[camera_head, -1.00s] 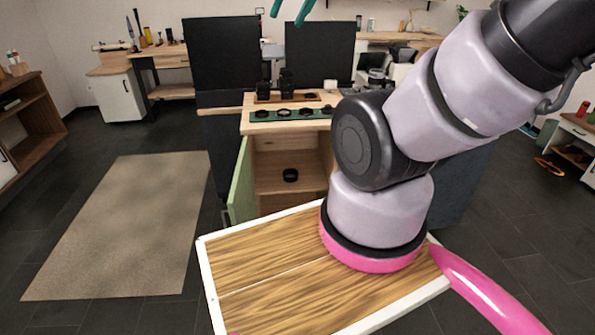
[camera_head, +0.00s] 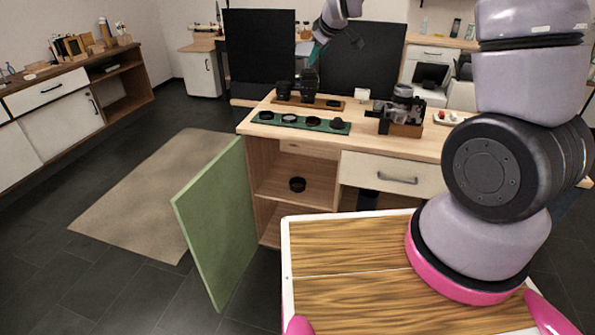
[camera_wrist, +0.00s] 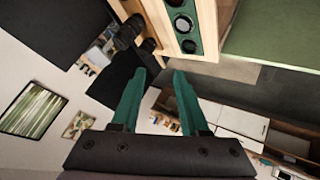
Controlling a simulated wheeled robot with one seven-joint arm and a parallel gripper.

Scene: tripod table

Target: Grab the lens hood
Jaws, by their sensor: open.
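A short black ring (camera_head: 297,184), which looks like the lens hood, lies on the inner shelf of the open cabinet (camera_head: 275,172) under the workbench. It is not clearly visible in the wrist view. My gripper (camera_head: 317,50) is high above the bench's back side, well above and apart from the ring. In the wrist view, the green fingers of my gripper (camera_wrist: 158,76) are spread with nothing between them. Several dark round lens parts sit on a green mat (camera_head: 268,121) on the benchtop; I cannot tell each part's kind.
The green cabinet door (camera_head: 218,222) stands swung open to the left. Two dark lenses (camera_head: 284,90) stand on a wooden board behind the mat. A camera rig (camera_head: 401,108) stands to their right. A drawer (camera_head: 392,175) is shut. Free floor and a beige rug (camera_head: 150,195) lie left.

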